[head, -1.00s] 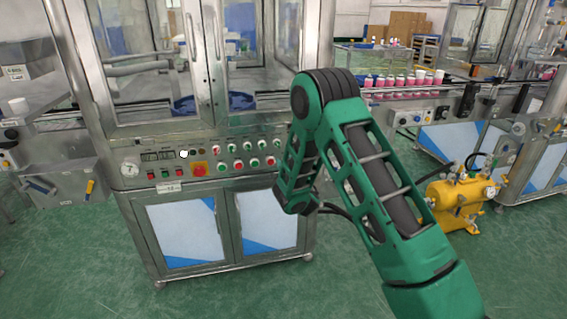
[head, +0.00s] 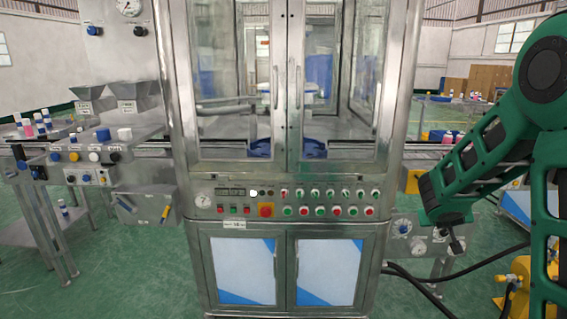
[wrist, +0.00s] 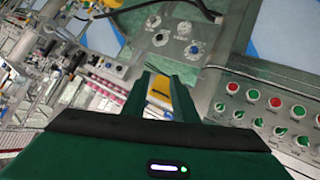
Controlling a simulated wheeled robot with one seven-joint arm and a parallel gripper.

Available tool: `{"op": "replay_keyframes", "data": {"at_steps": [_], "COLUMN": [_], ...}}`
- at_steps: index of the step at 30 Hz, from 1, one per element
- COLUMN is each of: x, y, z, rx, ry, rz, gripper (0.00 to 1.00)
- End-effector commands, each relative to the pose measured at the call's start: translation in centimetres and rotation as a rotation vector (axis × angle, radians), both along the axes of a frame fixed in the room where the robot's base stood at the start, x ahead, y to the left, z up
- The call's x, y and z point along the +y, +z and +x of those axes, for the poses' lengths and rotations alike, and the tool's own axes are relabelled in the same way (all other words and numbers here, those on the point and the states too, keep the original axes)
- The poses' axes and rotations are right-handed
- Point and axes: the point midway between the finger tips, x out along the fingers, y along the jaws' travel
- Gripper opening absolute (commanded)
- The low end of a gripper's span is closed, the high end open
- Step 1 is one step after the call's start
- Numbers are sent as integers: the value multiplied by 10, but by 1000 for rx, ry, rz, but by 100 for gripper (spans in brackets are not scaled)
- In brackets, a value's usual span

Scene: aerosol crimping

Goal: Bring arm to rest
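My green arm (head: 480,160) is bent at the right edge of the head view, partly cut off by the frame. Its forearm reaches left and down, and its lower end is beside the right side of the crimping machine (head: 284,185). Past the fingers lies part of a yellow unit (wrist: 160,90), and the machine's button panel (wrist: 265,110) is at the right.
A side panel with gauges (head: 420,240) and black hoses (head: 440,278) lie near the arm's end. A yellow unit (head: 515,290) stands low at the right. Green floor (head: 130,270) is clear in front at the left.

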Motion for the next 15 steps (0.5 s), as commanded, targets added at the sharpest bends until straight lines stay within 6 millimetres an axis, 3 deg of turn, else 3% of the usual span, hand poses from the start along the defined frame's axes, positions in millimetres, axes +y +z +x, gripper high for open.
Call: {"op": "replay_keyframes", "data": {"at_steps": [3, 8, 15], "x": [-16, -22, -1], "y": [9, 12, 15], "z": [-53, -128, -243], "rx": [81, 202, 384], "ry": [-84, -177, -266], "rz": [85, 213, 415], "gripper": [26, 26, 26]}}
